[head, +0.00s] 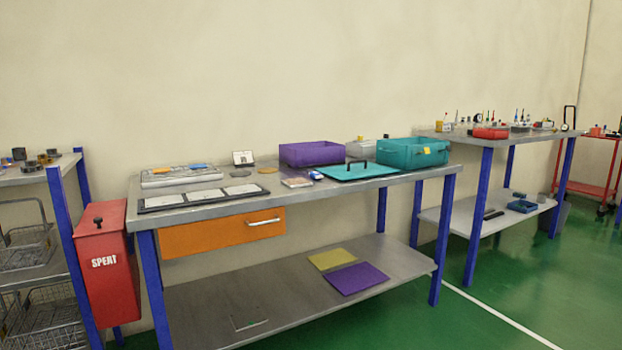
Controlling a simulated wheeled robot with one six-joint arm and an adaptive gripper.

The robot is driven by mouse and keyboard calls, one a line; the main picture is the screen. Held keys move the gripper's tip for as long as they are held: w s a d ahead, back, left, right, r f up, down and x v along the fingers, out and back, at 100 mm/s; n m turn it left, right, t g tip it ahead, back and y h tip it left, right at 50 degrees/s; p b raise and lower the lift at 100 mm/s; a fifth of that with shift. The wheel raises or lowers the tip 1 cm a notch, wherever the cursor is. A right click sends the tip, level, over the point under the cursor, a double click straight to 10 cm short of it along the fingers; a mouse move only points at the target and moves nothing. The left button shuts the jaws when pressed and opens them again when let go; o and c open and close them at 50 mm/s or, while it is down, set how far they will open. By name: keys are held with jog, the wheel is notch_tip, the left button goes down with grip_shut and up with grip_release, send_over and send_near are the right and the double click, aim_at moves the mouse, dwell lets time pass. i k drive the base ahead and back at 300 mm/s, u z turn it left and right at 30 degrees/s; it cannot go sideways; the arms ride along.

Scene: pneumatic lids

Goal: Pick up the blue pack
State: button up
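A small blue and white item (316,175) lies on the grey workbench (370,187), between the purple bin (312,154) and the teal lid (357,171). It may be the blue pack, but it is too small to tell for sure. Another small blue piece (198,166) lies on the light tray (180,177) at the bench's left rear. My gripper is not in view.
A teal bin (412,153) stands at the bench's right end. A dark framed panel (204,197) lies at the front left, above an orange drawer (223,232). A red box (105,264) hangs at left. Green floor (480,330) is open at the right.

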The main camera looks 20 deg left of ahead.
aim_at(315, 175)
jog(key=u, duration=0.75)
jog(key=i, duration=1.3)
jog(key=z, duration=0.05)
